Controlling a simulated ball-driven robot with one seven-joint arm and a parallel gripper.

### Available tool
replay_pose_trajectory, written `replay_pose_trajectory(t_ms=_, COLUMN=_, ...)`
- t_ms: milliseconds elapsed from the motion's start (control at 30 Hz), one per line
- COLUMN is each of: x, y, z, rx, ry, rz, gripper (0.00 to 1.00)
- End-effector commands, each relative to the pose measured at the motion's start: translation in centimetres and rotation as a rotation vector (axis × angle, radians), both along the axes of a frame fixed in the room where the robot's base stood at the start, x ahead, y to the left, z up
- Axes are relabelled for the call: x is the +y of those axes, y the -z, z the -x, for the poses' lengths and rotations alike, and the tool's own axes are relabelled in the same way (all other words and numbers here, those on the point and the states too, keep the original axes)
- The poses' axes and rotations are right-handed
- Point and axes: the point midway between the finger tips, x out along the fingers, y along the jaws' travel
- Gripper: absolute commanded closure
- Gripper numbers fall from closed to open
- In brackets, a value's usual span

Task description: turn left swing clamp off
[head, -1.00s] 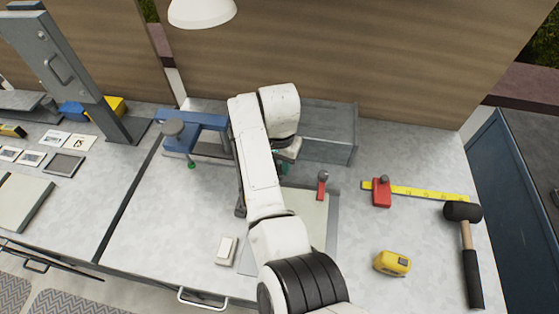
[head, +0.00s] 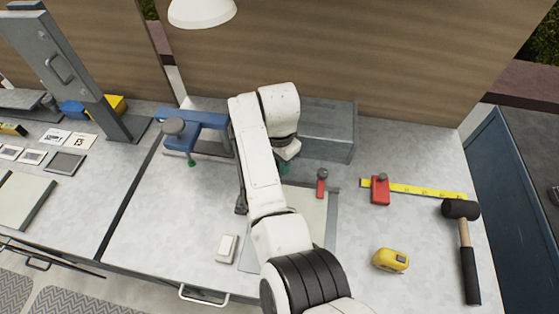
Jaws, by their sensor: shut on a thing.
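A grey plate with a pale panel (head: 333,232) lies on the bench. A swing clamp with a red handle (head: 321,183) stands at its upper right edge. My white arm crosses in front of the plate's left part, so the left swing clamp is hidden behind it. My gripper (head: 285,167) points down at the plate's upper left, left of the red handle; only a small part of it shows past my arm. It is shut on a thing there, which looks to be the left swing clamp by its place. The fingertips and the clamp's angle cannot be seen.
A blue clamp-like tool (head: 196,122) stands left of my arm, and a grey box (head: 328,130) behind it. A white block (head: 227,249), a red slider (head: 380,190) on a yellow rule, a tape measure (head: 391,260) and a mallet (head: 464,240) lie around. The bench's front left is clear.

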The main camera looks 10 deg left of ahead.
Motion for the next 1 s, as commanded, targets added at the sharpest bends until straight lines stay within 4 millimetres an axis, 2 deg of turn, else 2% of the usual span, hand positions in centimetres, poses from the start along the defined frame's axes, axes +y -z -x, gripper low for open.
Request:
replay_pose_trajectory(t_ms=167, x=0.0, y=-0.1, z=0.0, rx=-0.001, ry=0.001, rz=-0.002, gripper=1.00)
replay_pose_trajectory(t_ms=200, x=0.0, y=-0.1, z=0.0, rx=-0.001, ry=0.001, rz=-0.002, gripper=0.68)
replay_pose_trajectory(t_ms=433, x=0.0, y=0.0, z=0.0, rx=-0.001, ry=0.000, rz=-0.001, gripper=0.46)
replay_pose_trajectory(t_ms=767, x=0.0, y=-0.5, z=-0.1, rx=-0.002, ry=-0.001, rz=-0.001, gripper=0.45)
replay_pose_trajectory(t_ms=867, x=0.1, y=-1.6, z=-0.1, rx=-0.003, ry=-0.001, rz=-0.001, gripper=0.45)
replay_pose_trajectory(t_ms=1000, x=0.1, y=-4.2, z=-0.2, rx=-0.005, ry=0.000, rz=-0.002, gripper=0.45)
